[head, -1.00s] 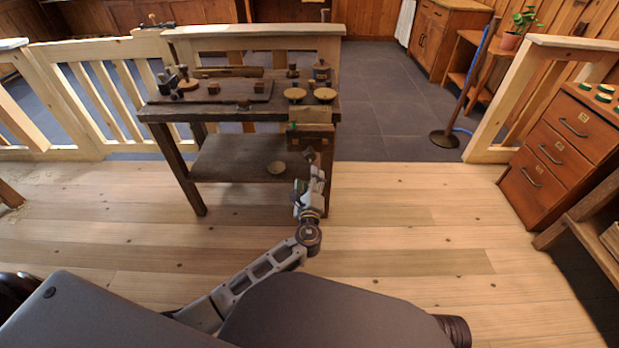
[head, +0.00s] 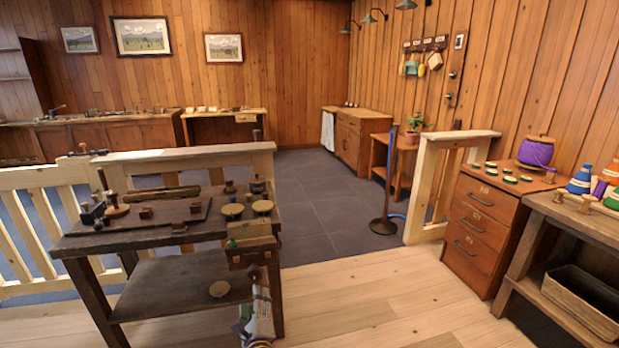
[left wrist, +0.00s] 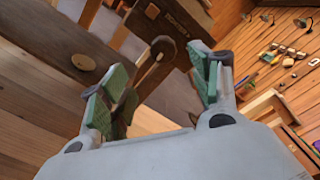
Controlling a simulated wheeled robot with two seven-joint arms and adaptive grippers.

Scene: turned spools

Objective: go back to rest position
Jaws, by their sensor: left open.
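My left gripper (head: 254,283) is at the bottom of the head view, in front of the right end of the dark workbench (head: 160,240). In the left wrist view my left gripper (left wrist: 158,82) has its two green-padded fingers spread apart, with nothing held between them. My right gripper is not in view.
A small wooden box (head: 250,240) is at the bench's right end, close to my left gripper. A drawer cabinet (head: 483,225) and a side table (head: 585,227) with coloured spools stand at the right. The plank floor (head: 380,300) between is clear.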

